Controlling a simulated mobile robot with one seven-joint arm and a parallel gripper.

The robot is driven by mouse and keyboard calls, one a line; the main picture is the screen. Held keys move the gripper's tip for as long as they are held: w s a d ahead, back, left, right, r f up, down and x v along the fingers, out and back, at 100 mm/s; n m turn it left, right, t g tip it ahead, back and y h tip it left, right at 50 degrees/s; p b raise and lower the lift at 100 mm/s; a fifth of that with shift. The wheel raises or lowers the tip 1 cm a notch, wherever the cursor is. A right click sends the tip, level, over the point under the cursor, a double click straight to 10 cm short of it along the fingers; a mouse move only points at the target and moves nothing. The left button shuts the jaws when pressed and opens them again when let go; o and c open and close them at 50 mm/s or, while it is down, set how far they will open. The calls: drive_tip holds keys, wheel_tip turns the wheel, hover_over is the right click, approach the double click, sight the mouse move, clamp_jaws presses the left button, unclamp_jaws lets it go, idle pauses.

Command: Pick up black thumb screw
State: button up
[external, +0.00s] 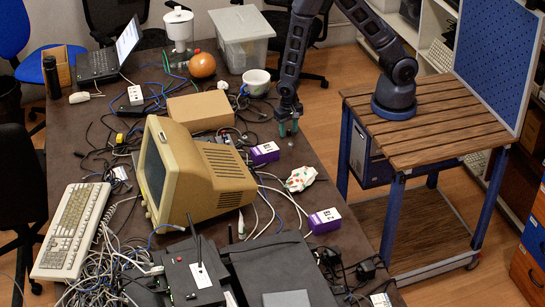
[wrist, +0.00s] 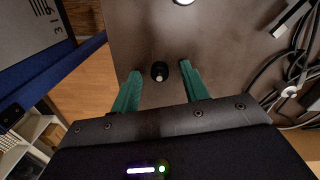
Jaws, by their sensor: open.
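The black thumb screw (wrist: 159,71) is a small round dark piece with a pale centre on the brown table. In the wrist view it lies in the gap between the fingertips of my gripper (wrist: 160,77). Its height relative to the fingertips is hard to tell. My gripper has green fingers, is open and holds nothing; table shows between the screw and each finger. In the external view my gripper (external: 288,128) points down near the table's right edge. I cannot make out the screw there.
The table's edge (wrist: 108,50) is just left in the wrist view, with floor beyond. Black cables (wrist: 295,70) lie to the right. A purple-and-white box (external: 265,153), a beige monitor (external: 190,172) and a cardboard box (external: 201,110) stand near my gripper.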

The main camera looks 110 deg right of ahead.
clamp_jaws()
drive_tip(key=shift+r, duration=0.2)
